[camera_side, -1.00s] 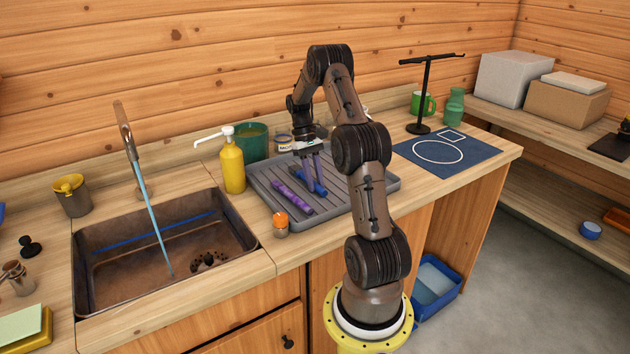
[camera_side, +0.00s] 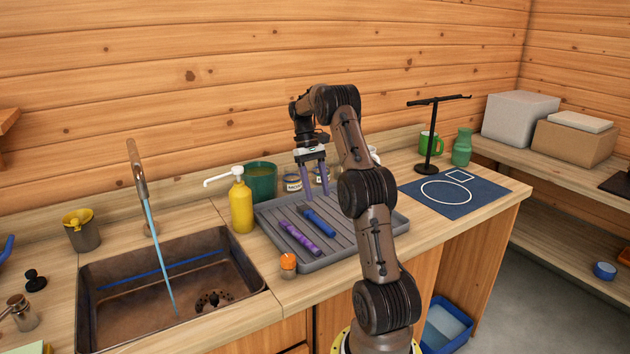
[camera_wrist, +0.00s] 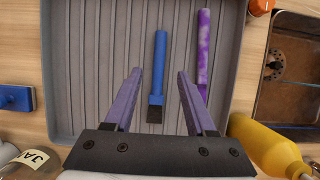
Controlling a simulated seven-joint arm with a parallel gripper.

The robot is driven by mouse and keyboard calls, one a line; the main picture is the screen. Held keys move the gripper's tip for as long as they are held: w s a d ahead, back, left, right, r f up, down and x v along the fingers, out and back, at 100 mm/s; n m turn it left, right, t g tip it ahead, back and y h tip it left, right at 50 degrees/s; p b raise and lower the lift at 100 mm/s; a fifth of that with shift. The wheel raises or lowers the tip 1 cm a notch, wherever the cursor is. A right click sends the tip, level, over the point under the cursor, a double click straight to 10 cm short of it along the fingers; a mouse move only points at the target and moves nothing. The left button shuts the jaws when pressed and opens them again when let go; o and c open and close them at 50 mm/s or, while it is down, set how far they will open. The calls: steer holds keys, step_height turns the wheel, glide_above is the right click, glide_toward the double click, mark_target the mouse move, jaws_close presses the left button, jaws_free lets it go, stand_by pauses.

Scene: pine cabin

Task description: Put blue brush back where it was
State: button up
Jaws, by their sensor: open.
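The blue brush (camera_side: 318,221) lies on the grey ribbed tray (camera_side: 372,231), to the right of a purple brush (camera_side: 299,238). In the wrist view the blue brush (camera_wrist: 160,62) has its dark bristle end toward my gripper, and the mottled purple brush (camera_wrist: 203,50) lies to its right. My gripper (camera_side: 315,191) is open and empty above the back part of the tray. In the wrist view its two purple fingers (camera_wrist: 158,82) stand apart on either side of the blue brush's line, with nothing held between them.
A yellow pump bottle (camera_side: 241,203) and a dark green pot (camera_side: 261,182) stand left of the tray's back. Small labelled jars (camera_side: 293,183) are behind it. The sink (camera_side: 180,275) is left; a blue mat (camera_side: 480,200) lies right.

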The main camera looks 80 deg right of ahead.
steer(key=w+a+r+n+t+h, duration=0.1)
steer(key=w+a+r+n+h, duration=0.15)
steer(key=a+r, duration=0.55)
steer(key=w+a+r+n+t+h, duration=0.15)
steer(key=w+a+r, duration=0.25)
steer(key=a, duration=0.7)
steer(key=s+a+f+n+t, duration=0.1)
steer(key=s+a, duration=0.4)
steer(key=a, duration=0.5)
steer(key=s+a+f+n+t, duration=0.2)
steer(key=s+a+n+t, duration=0.2)
steer(key=a, duration=0.7)
steer(key=shift+s+t+y, duration=0.4)
steer(key=shift+s+t, duration=0.25)
steer(key=shift+s, duration=0.4)
